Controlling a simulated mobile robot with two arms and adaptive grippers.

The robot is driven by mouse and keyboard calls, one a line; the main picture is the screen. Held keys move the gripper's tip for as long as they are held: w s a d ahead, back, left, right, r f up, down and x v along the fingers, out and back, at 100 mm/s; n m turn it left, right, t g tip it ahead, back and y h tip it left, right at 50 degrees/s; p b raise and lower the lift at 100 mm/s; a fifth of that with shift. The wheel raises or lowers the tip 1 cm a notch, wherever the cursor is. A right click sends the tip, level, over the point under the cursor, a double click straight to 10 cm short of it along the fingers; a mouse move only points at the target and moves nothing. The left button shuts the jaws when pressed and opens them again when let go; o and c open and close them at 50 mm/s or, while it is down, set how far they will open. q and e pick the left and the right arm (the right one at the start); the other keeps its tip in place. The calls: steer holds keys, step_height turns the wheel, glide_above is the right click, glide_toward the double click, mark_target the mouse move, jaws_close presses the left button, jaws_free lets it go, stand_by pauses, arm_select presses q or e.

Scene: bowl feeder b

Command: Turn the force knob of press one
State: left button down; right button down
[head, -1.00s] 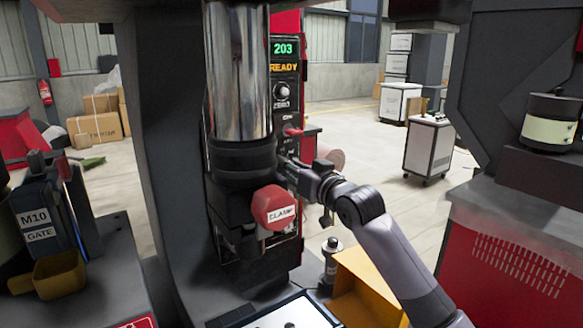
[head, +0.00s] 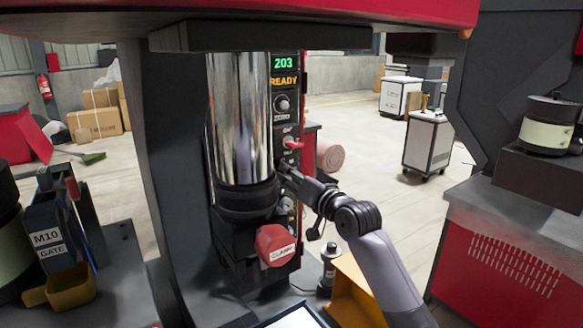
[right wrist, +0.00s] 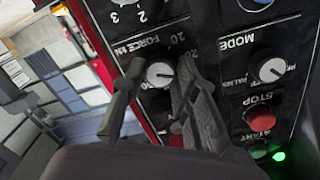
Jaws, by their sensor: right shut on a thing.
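The force knob (right wrist: 160,73) is a pale round dial with a pointer mark on a dark panel, by a label reading FORCE kN. My right gripper (right wrist: 157,82) has one finger on each side of it and is shut on it. In the head view my right gripper (head: 289,174) reaches the panel just right of the chrome column, and its fingertips and the force knob are hard to make out there. Press one's panel shows a green 203 and an orange READY (head: 284,81). My left gripper is in neither view.
A red CLAMP knob (head: 275,245) stands just below my right gripper. The chrome column (head: 240,120) is close on its left. Beside the force knob are the MODE knob (right wrist: 270,69), STOP button (right wrist: 257,116) and START button (right wrist: 259,145).

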steer(key=shift+r+m+p, duration=0.15)
steer(key=shift+m+p, duration=1.55)
steer(key=shift+m, duration=0.3)
steer(key=c, duration=1.2)
jaws_free()
steer(key=shift+c, duration=0.2)
steer(key=v, duration=1.2)
